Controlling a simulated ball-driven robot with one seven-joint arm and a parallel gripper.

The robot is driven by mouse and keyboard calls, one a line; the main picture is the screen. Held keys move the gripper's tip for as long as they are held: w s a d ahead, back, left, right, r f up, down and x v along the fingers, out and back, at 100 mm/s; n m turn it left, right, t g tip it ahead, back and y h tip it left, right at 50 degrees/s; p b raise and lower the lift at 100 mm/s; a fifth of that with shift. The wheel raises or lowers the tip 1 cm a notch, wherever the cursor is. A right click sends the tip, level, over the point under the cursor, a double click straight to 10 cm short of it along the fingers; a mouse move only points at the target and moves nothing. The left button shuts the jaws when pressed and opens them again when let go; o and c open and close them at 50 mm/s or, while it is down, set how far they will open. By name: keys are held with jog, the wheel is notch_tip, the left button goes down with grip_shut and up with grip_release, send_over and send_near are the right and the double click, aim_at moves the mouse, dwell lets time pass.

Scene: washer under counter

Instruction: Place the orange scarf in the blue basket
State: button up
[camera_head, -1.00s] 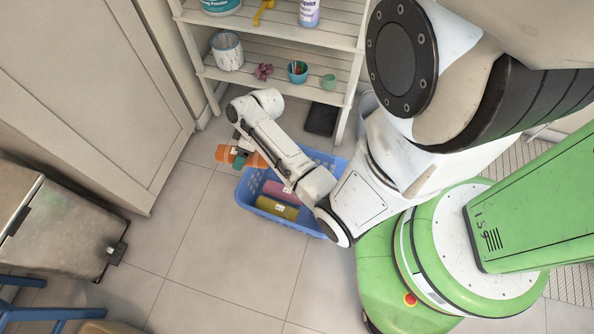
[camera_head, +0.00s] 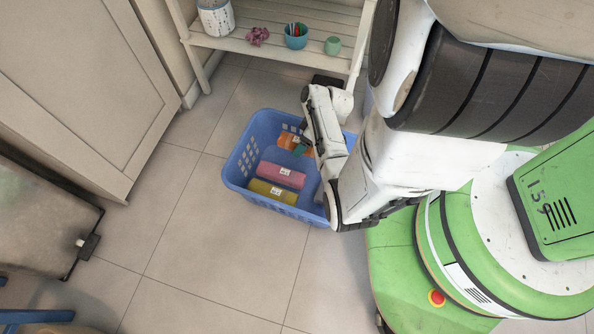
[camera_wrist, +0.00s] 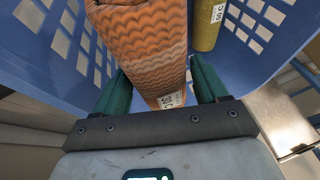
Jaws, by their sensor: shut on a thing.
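The orange scarf (camera_head: 289,140) is a rolled, wavy-patterned bundle with a white tag. In the wrist view the scarf (camera_wrist: 150,45) stands between the green fingers of my gripper (camera_wrist: 163,88), which is shut on it. The blue basket (camera_head: 233,178) stands on the floor. In the head view the scarf and my gripper (camera_head: 303,148) appear within the basket's rim, at its far part. The basket's slotted walls (camera_wrist: 35,62) surround the scarf in the wrist view. I cannot tell whether the scarf touches the basket's bottom. My arm hides the basket's right side.
A pink roll (camera_head: 281,174) and a yellow roll (camera_head: 272,192) lie in the basket's near part. A white shelf (camera_head: 270,48) with cups stands behind it. A cabinet (camera_head: 75,85) and a metal bin (camera_head: 40,225) are at left. The floor in front is clear.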

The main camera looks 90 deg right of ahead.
notch_tip(320, 180, down, 10)
jog(key=b, duration=0.6)
jog(key=shift+s+f, duration=0.1)
jog(key=shift+s, duration=0.05)
jog(key=shift+f, duration=0.15)
jog(key=shift+f, duration=0.15)
jog(key=o, duration=1)
jog(key=shift+c, duration=0.2)
jog(key=p+v, duration=0.6)
jog(key=v, duration=0.6)
jog(key=shift+r, duration=0.25)
